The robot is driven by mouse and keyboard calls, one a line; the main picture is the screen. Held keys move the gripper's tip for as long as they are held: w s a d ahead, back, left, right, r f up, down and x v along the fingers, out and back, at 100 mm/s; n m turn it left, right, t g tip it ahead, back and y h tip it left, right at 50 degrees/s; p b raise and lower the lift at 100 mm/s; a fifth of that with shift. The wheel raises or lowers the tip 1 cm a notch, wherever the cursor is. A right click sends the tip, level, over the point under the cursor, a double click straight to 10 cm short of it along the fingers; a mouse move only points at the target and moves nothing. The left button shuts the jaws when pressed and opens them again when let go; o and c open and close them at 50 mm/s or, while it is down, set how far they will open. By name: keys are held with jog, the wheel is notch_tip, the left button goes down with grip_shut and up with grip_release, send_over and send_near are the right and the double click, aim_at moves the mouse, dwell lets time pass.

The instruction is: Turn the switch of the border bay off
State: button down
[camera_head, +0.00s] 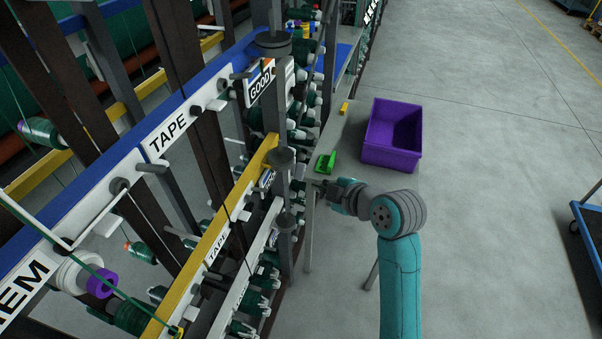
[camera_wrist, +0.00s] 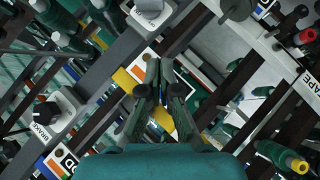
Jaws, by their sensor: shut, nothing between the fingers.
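My gripper (camera_head: 322,186) is at the right end of the machine frame, beside the lower rails and posts. In the wrist view my gripper (camera_wrist: 156,72) is shut and empty, its fingers pointing at the crossing rails. No label reading "border" is legible in either view. A dark round knob on a white plate (camera_wrist: 48,112) shows at left in the wrist view, with a small label that seems to read "BRAKE". Another knob on a pale plate (camera_wrist: 150,10) is at the top edge. I cannot tell which, if either, is the border bay's switch, nor its setting.
A blue-edged upper rail with a TAPE label (camera_head: 168,134) and a yellow lower rail (camera_head: 222,222) cross the left, with many green spools. A purple bin (camera_head: 392,134) and a green object (camera_head: 325,162) are on the narrow bench. Open floor (camera_head: 500,200) lies right.

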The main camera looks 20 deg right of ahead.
dwell(0.3)
send_near(296, 176)
jog(key=w+a, duration=0.3)
jog(key=shift+w+d+f, duration=0.2)
jog(key=shift+w+f, duration=0.2)
jog(key=shift+f, duration=0.2)
jog(key=shift+w+d+f, duration=0.2)
jog(key=shift+w+f, duration=0.2)
jog(key=shift+f, duration=0.15)
jog(key=shift+w+d+f, duration=0.15)
jog(key=shift+w+f, duration=0.1)
jog(key=shift+f, duration=0.1)
